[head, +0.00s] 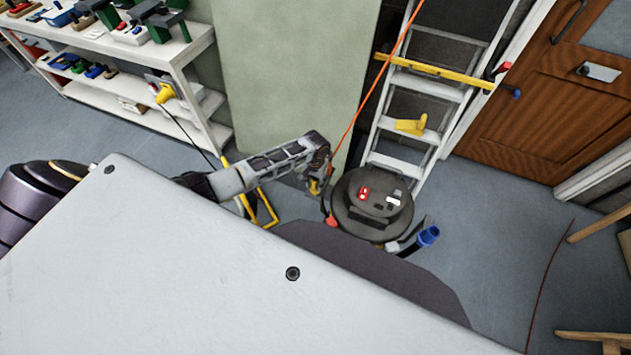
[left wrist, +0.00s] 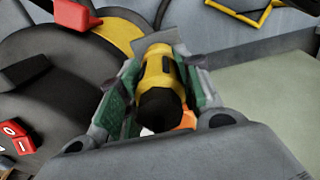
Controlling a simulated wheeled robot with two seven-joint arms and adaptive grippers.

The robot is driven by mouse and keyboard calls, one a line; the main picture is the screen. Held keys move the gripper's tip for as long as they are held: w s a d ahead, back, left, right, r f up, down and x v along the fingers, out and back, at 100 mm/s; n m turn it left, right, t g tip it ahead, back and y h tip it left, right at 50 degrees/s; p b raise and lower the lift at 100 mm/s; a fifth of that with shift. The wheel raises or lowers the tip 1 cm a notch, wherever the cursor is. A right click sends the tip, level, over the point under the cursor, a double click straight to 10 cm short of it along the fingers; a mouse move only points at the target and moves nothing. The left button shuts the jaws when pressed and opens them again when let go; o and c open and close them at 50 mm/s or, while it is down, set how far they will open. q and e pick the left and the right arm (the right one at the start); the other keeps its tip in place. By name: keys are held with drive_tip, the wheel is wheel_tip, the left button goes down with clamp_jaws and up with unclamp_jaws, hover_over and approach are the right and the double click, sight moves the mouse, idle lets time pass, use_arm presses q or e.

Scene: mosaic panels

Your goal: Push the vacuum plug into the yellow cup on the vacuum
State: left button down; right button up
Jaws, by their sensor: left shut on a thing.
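The dark round vacuum (head: 350,222) stands on the floor near the picture's middle, with a red switch (head: 364,193) on top. My left gripper (head: 317,186) is at the vacuum's left edge, pointing down. In the left wrist view, its fingers (left wrist: 160,92) are shut on the yellow and black vacuum plug (left wrist: 158,72). A bit of orange cord (left wrist: 187,119) shows beside the plug. A yellow curved surface (left wrist: 117,32), perhaps the yellow cup, shows just beyond the plug, partly hidden. I cannot tell whether the plug touches it. My right gripper is not in view.
An orange cord (head: 372,85) runs up from near the gripper. A stepladder (head: 427,88) stands behind the vacuum. A yellow frame (head: 262,205) stands to the left, and a blue hose end (head: 428,236) lies at right. White shelves (head: 150,115) are at upper left.

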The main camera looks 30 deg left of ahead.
use_arm(q)
drive_tip(key=shift+f, duration=0.1)
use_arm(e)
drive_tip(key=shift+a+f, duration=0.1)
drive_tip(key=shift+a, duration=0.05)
use_arm(q)
drive_tip(key=shift+f, duration=0.3)
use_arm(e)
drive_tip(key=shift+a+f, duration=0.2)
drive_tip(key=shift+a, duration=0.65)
use_arm(q)
drive_tip(key=c, duration=1.4)
unclamp_jaws()
drive_tip(key=o, duration=0.5)
drive_tip(key=shift+c, duration=0.2)
drive_tip(key=shift+r, duration=6.05)
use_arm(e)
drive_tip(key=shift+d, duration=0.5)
